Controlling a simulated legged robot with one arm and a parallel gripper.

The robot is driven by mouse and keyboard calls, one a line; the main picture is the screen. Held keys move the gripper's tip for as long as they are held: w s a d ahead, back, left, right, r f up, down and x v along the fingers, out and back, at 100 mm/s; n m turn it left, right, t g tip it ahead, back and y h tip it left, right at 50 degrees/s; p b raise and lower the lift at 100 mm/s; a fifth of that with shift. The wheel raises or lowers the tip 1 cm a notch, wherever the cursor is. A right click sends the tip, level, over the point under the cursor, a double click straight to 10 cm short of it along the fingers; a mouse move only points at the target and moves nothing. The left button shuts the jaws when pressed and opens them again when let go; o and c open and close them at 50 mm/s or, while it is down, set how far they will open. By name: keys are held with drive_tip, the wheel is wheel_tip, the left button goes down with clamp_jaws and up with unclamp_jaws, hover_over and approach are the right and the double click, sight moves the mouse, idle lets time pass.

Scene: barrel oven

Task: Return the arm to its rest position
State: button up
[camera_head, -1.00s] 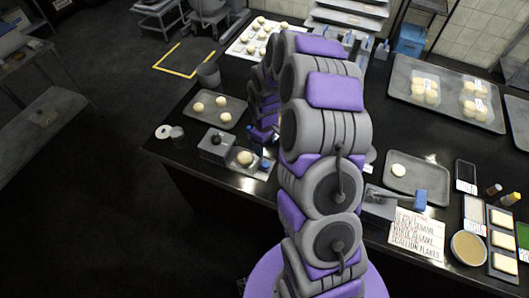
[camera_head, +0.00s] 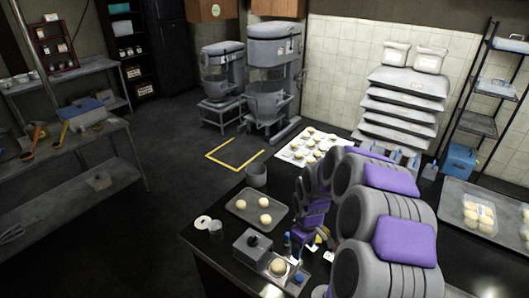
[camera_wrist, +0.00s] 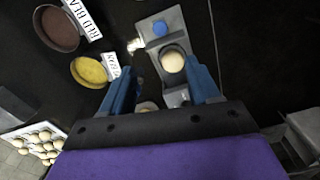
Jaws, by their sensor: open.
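My arm, grey with purple pads, extends from the lower right of the head view over the black counter (camera_head: 225,262). In the wrist view my gripper (camera_wrist: 159,69) has its two blue fingers spread wide, with nothing held between them. Beyond the fingertips a pale dough ball (camera_wrist: 173,61) sits in a small metal tray. The same dough ball shows in the head view (camera_head: 278,267), beside a grey box (camera_head: 253,243). The gripper itself is hard to make out in the head view, where arm links partly hide it.
A grey tray (camera_head: 240,209) holds dough balls, and a white tray of several more (camera_head: 292,153) lies farther back. Bowls of red (camera_wrist: 56,28) and yellow (camera_wrist: 89,70) topping show in the wrist view. Open floor (camera_head: 160,215) lies left of the counter.

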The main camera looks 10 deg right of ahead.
drive_tip(key=s+a+r+m+b, duration=0.1)
drive_tip(key=s+a+r, duration=0.1)
drive_tip(key=s+r, duration=0.35)
drive_tip(key=s+a+r+m+g+b, duration=0.1)
drive_tip(key=s+a+r+m+b, duration=0.15)
drive_tip(key=s, duration=0.65)
drive_tip(key=s+a+r+m+b, duration=0.15)
drive_tip(key=s+r, duration=0.25)
drive_tip(key=s, duration=0.4)
drive_tip(key=s+a+m+b, duration=0.1)
drive_tip(key=s, duration=1)
drive_tip(key=shift+s+a+r+m+g, duration=0.2)
drive_tip(key=shift+s+m+g, duration=0.15)
drive_tip(key=shift+m+g, duration=0.05)
